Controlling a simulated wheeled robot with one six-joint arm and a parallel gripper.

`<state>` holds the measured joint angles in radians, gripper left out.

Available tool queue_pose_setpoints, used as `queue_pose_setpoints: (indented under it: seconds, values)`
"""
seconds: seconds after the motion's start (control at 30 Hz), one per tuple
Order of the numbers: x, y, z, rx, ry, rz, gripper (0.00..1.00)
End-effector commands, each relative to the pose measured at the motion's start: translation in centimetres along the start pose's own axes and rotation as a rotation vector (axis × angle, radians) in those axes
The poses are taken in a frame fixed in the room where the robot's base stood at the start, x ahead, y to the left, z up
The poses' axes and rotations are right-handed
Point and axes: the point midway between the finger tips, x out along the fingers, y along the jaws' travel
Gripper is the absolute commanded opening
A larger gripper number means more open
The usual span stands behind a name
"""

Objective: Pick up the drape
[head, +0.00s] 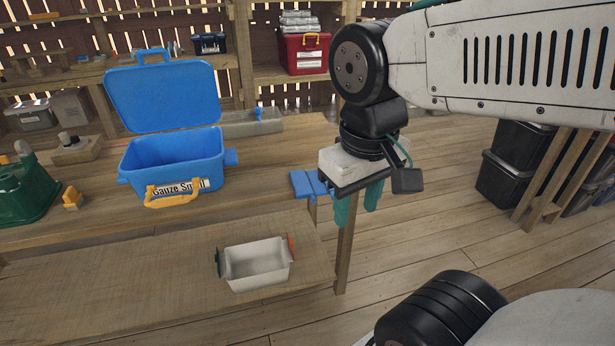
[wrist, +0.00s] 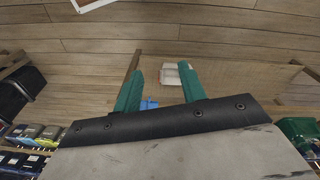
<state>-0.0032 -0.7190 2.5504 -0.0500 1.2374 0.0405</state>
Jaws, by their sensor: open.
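A blue folded piece, which looks like the drape (head: 308,184), lies at the right edge of the upper table in the head view. It also shows in the wrist view (wrist: 149,104), partly hidden behind my gripper's base. My gripper (head: 358,207) hangs just to the right of it in the picture, fingers pointing down. The two green fingers are apart with nothing between them, as the wrist view (wrist: 160,70) also shows. I cannot tell the exact height gap to the blue piece.
An open blue bin (head: 172,160) labelled "Gauze Small" stands on the upper table (head: 100,218). A whitish open tray (head: 257,283) sits on the lower bench (head: 130,300). A green container (head: 25,195) is at far left. Black bins (head: 515,160) stand at right; floor between is clear.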

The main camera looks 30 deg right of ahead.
Motion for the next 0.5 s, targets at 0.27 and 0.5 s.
queue_pose_setpoints:
  seconds: [0.27, 0.5]
  values:
    - [3.1, 5.3, -3.6, 0.088, -0.246, 0.347, 0.41]
    - [6.0, 9.7, -9.0, 0.102, -0.348, 0.746, 0.41]
